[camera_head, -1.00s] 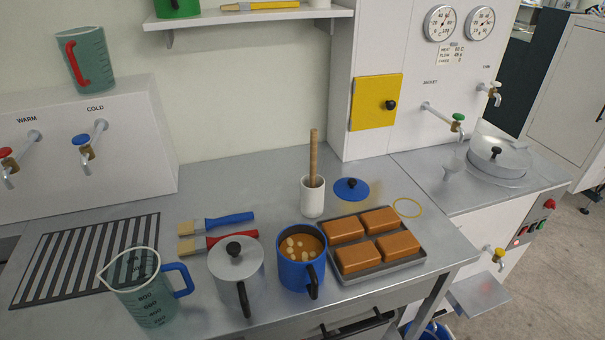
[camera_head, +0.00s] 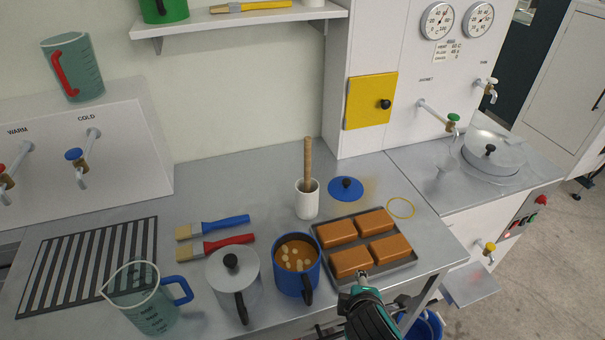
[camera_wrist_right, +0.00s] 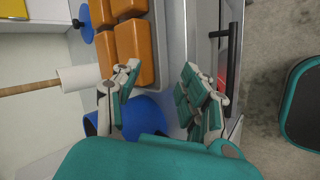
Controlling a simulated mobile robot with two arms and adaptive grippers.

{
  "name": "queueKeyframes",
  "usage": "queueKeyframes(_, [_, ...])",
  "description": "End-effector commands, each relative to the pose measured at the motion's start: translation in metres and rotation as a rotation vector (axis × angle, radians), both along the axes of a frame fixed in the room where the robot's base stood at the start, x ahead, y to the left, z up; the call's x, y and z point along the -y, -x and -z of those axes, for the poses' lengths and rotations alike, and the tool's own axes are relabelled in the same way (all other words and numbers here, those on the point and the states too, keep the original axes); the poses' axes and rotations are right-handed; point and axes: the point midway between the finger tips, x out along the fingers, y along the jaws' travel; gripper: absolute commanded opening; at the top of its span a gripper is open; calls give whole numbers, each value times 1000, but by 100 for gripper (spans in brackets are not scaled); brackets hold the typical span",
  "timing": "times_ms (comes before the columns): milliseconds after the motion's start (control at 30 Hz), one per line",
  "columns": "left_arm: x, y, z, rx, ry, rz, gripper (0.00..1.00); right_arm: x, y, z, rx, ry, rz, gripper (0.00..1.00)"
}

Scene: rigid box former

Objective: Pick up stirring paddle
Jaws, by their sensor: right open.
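The stirring paddle shows as a wooden handle (camera_head: 308,160) standing upright in a white cylindrical holder (camera_head: 307,202) at the back middle of the counter. Its lower end is hidden inside the holder. In the right wrist view the handle (camera_wrist_right: 30,88) and the holder (camera_wrist_right: 79,78) lie sideways at the left. My right gripper (camera_head: 363,275) is at the front edge of the tray, well in front and to the right of the paddle. Its fingers (camera_wrist_right: 160,92) are apart with nothing between them. My left gripper is not in view.
A tray (camera_head: 405,272) of orange-brown blocks lies right of a blue mug (camera_head: 308,272) with brown liquid. A lidded metal pot (camera_head: 232,290), two brushes (camera_head: 222,243) and a measuring jug (camera_head: 150,305) stand left. A blue lid (camera_head: 346,188) lies beside the holder.

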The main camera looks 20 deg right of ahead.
Motion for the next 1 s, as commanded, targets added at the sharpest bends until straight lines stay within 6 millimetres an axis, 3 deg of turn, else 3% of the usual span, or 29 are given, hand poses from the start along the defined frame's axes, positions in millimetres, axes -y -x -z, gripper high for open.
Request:
queueKeyframes(167, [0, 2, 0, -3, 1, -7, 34, -5, -43, -28, 62, 354, -244, 43])
queueKeyframes(400, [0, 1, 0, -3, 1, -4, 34, -36, -107, -92, 109, 1114, -605, 43])
queueKeyframes(600, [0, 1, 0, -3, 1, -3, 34, -63, -130, -129, 84, 1570, -727, 43])
queueKeyframes(767, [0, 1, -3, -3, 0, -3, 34, -66, -142, -137, 72, 1663, -744, 43])
queueKeyframes(1000, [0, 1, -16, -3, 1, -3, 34, -52, -190, -139, 70, 1660, -743, 43])
